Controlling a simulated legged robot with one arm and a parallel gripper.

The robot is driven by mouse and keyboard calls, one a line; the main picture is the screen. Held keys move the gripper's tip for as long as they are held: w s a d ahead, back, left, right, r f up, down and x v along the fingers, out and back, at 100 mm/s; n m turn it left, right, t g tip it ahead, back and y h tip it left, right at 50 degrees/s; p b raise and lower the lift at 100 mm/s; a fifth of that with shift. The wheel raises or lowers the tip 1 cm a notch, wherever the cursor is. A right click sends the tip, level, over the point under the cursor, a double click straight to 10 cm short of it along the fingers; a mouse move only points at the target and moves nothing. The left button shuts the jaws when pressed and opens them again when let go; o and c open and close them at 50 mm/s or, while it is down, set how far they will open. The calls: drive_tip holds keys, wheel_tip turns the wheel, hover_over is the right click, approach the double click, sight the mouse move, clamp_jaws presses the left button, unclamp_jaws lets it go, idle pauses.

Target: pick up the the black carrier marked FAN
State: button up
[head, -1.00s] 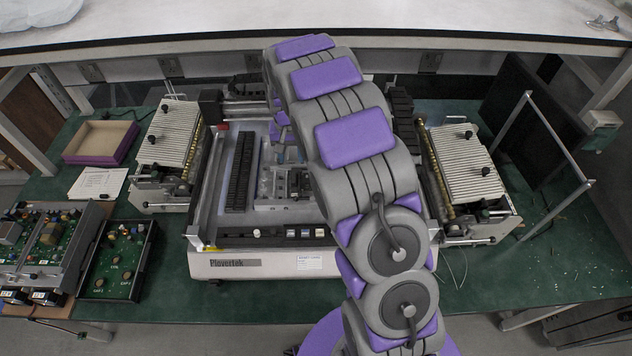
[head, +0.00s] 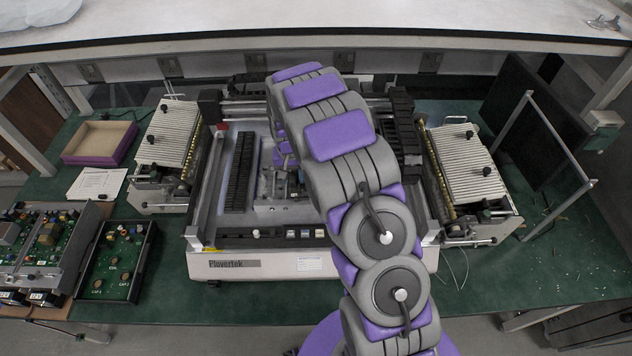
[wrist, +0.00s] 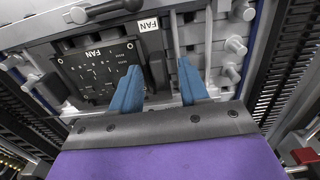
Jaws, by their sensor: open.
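In the wrist view, the black carrier marked FAN (wrist: 90,72) is a flat dark plate with white lettering and small holes, seated in a metal fixture. My gripper (wrist: 158,68) has two blue fingers, open and apart with nothing clamped. The left finger overlaps the carrier's right edge in the picture. A narrow dark part (wrist: 156,60) shows between the fingers. I cannot tell whether the fingers touch anything. In the head view my arm hides the fingertips and most of the fixture.
The Plovertek machine (head: 230,265) fills the bench middle, with ribbed feeders (head: 172,133) on both sides. Metal knobs and a lever (wrist: 105,10) surround the carrier. Circuit boards (head: 115,262) and a purple-edged tray (head: 100,143) lie at left.

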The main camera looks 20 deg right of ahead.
clamp_jaws()
drive_tip(key=shift+r, duration=0.1)
idle(0.5)
